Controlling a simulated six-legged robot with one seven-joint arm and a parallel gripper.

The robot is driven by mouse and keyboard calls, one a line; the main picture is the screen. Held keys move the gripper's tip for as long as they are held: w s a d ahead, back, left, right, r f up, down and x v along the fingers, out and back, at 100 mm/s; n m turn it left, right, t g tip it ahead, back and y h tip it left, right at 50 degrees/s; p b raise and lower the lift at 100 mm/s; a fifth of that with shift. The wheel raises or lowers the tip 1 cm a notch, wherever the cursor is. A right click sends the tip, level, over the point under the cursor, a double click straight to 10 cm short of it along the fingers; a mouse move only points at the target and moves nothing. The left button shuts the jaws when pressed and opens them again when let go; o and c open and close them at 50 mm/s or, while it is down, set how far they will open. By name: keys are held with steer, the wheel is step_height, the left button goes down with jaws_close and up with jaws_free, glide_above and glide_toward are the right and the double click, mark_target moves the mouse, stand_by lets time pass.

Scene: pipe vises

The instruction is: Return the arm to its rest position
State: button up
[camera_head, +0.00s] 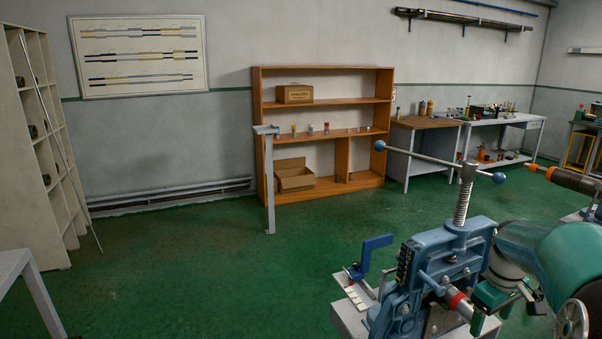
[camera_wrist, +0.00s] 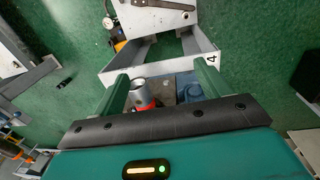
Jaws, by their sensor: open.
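My teal arm comes in from the right in the head view. My gripper (camera_head: 490,308) is beside the right side of the blue pipe vise (camera_head: 440,255), close to a grey pipe with a red band (camera_head: 461,304) that sticks out of the vise. In the wrist view my gripper (camera_wrist: 163,86) has its two green fingers spread apart. The pipe's open metal end and red-orange band (camera_wrist: 143,92) show between them, nearer the left finger. I cannot tell whether either finger touches the pipe. Part of the vise is hidden behind my gripper in the wrist view.
The vise has a tall screw with a blue-knobbed crossbar (camera_head: 440,162) close to my arm. A grey stand (camera_head: 268,180), a wooden shelf (camera_head: 330,132) and a workbench (camera_head: 500,125) are behind. An orange-tipped tool (camera_head: 568,180) shows at the right. Green floor is open at the left.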

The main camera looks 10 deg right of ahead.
steer(key=s+a+r+t, duration=0.1)
steer(key=a+r, duration=0.1)
steer(key=a, duration=0.3)
steer(key=s+a+r+m+h, duration=0.1)
steer(key=a+r, duration=0.2)
steer(key=a, duration=0.3)
steer(key=s+a+r+t, duration=0.1)
steer(key=a+r, duration=0.1)
steer(key=a, duration=0.3)
steer(key=s+a+m+t+y, duration=0.1)
steer(key=s+a+m+t, duration=0.1)
steer(key=s+a, duration=0.9)
steer(key=a+t, duration=0.1)
steer(key=a, duration=0.3)
steer(key=shift+s+y, duration=0.35)
steer(key=shift+y, duration=0.05)
